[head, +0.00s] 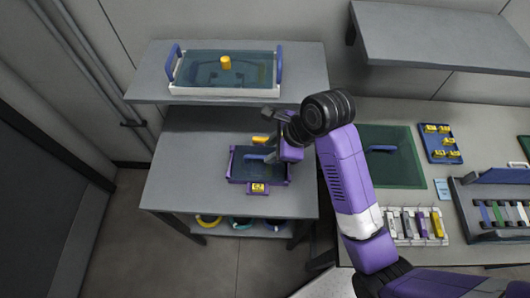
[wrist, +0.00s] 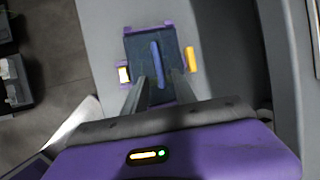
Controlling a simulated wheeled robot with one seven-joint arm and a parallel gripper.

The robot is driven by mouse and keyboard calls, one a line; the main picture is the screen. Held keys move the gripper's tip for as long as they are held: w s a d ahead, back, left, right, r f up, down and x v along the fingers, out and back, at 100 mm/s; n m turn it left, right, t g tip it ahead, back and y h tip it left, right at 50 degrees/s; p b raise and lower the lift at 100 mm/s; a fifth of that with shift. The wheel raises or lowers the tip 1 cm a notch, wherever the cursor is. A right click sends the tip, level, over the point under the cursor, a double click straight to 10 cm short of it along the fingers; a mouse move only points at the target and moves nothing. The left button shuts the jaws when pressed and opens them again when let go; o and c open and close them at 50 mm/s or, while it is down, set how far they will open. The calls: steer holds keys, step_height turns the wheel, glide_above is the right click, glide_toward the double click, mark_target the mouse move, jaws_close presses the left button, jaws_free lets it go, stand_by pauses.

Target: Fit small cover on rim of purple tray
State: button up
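The purple tray (head: 232,180) sits on the lower deck of a grey stand. The small dark cover (head: 243,168), with a blue bar handle (head: 257,157), lies over the tray; I cannot tell whether it is fully seated on the rim. In the wrist view the purple rim (wrist: 150,29) shows at the cover's far edge, and the blue handle (wrist: 156,58) points towards my gripper. My gripper (wrist: 160,86) is open, with one finger on each side of the handle's near end and visible gaps between.
A yellow piece (head: 261,140) is behind the tray and a yellow tag (head: 258,188) is on its front. A white tray (head: 190,91) with blue handles stands on the upper shelf. A larger green cover (head: 395,165) lies on the right table. Free deck lies left of the tray.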

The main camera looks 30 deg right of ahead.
steer(key=v, duration=0.5)
steer(key=s+a+f+n+t, duration=0.45)
steer(key=s+a+n, duration=0.2)
steer(key=a, duration=0.35)
steer(key=s+d+r+n+t+h, duration=0.1)
steer(key=s+d+r+n+t, duration=0.2)
steer(key=s+n, duration=0.6)
steer(key=s+d+r+n+t+h, duration=0.1)
steer(key=s+d+r+n+t, duration=0.2)
steer(key=s+r+n, duration=0.5)
steer(key=shift+s+d+n, duration=0.45)
steer(key=shift+s+d, duration=0.3)
steer(key=shift+s, duration=0.4)
steer(key=shift+r, duration=0.1)
step_height(320, 180, down, 3)
steer(key=shift+r+b, duration=0.15)
steer(key=shift+b, duration=1.05)
